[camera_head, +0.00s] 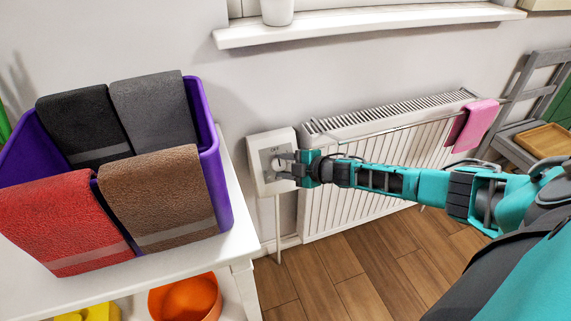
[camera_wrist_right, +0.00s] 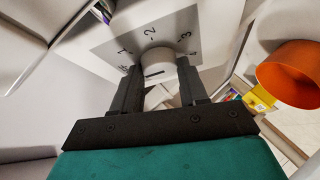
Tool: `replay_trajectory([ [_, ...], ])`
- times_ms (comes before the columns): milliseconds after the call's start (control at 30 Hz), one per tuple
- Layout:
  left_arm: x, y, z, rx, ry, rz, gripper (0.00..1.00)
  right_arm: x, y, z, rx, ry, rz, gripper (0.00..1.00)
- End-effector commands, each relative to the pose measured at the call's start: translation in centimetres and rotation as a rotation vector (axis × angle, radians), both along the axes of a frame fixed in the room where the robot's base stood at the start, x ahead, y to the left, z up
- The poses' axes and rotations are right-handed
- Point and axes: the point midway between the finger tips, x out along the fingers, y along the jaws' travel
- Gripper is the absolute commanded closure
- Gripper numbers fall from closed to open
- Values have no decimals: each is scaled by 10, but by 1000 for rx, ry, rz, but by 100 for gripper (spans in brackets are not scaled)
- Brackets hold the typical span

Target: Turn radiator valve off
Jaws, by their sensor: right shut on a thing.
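The radiator valve is a white wall box (camera_head: 257,149) with a grey dial plate, left of the white radiator (camera_head: 345,190). My right gripper (camera_head: 284,166) reaches it from the right. In the right wrist view, my right gripper (camera_wrist_right: 160,82) has its two dark fingers on either side of the round white knob (camera_wrist_right: 158,62) and is shut on it. A dark line marks the knob's face. Numbers on the grey plate (camera_wrist_right: 125,38) show around the knob, and part of the scale is hidden by the fingers. My left gripper is not in view.
A purple bin (camera_head: 213,160) with several towels stands on a white table (camera_head: 238,240) at left, close to the valve box. An orange bowl (camera_head: 185,300) sits below. A pink cloth (camera_head: 473,125) hangs on the radiator. Wooden floor (camera_head: 350,275) is clear in front.

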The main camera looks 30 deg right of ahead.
Motion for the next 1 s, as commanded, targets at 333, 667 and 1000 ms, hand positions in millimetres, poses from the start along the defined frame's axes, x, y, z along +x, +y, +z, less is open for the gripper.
replay_trajectory([
  [333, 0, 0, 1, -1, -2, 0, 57, -1, 2, -2, -4, 2, 6, 87],
  [667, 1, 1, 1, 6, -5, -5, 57, -1, 1, -1, -2, 0, 4, 47],
  [1000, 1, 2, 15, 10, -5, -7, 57, -31, -11, 14, -2, 5, 3, 47],
])
